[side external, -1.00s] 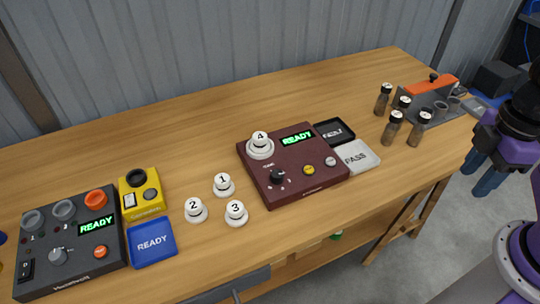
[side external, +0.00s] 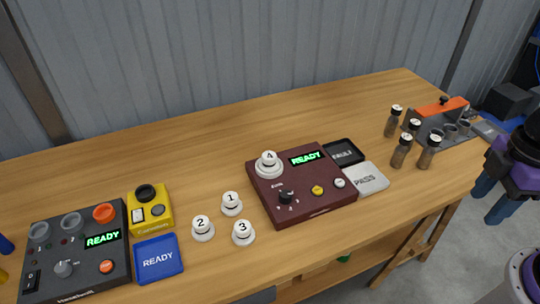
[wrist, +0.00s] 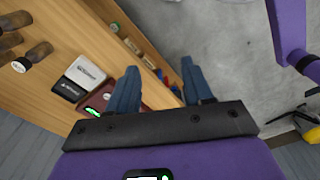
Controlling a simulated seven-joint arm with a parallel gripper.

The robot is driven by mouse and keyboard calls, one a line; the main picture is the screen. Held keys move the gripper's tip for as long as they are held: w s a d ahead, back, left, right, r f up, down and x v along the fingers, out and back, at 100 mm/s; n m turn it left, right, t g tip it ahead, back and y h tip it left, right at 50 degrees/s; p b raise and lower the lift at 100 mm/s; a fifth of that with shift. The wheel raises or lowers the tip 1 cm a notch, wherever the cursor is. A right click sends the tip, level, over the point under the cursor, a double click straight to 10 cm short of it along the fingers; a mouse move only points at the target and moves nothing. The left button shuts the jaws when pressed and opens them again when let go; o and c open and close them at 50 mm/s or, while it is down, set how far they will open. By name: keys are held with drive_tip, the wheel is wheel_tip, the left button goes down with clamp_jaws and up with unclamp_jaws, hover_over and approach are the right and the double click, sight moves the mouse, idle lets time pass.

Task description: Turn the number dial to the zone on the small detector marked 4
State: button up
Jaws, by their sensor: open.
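The maroon box (side external: 318,205) sits mid-table with a green READY display (side external: 306,158). Its black number dial (side external: 285,197) is near the front left of its top; its pointer setting is too small to read. The small white detector marked 4 (side external: 268,160) sits on a round white base at the box's back left corner. Detectors marked 1 (side external: 231,200), 2 (side external: 202,225) and 3 (side external: 243,231) stand on the table to the left. My gripper (side external: 492,200) is open, empty and off the table's right end, far from the dial. Its blue fingers show apart in the wrist view (wrist: 160,88).
A dark box (side external: 100,262) with another dial, a yellow device (side external: 150,208) and a blue READY card (side external: 158,258) are at the left. FAULT (side external: 344,152) and PASS (side external: 365,178) plates adjoin the maroon box. Several brown bottles (side external: 401,152) and a grey rack (side external: 432,127) stand at the right.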

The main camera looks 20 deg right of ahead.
drive_tip(key=w+a+m, duration=0.1)
drive_tip(key=w+a, duration=0.4)
drive_tip(key=w+a+r+m, duration=0.1)
drive_tip(key=w+a, duration=0.4)
drive_tip(key=w, duration=0.1)
drive_tip(key=w+a+m, duration=0.2)
drive_tip(key=w+a, duration=0.2)
drive_tip(key=w, duration=0.2)
drive_tip(key=shift+w+a+r, duration=0.15)
drive_tip(key=shift+w+a, duration=0.05)
drive_tip(key=shift+a, duration=0.2)
drive_tip(key=m, duration=0.3)
approach(286, 193)
wheel_tip(286, 193, down, 9)
drive_tip(key=shift+a+r, duration=0.1)
drive_tip(key=shift+r, duration=0.05)
drive_tip(key=c, duration=1)
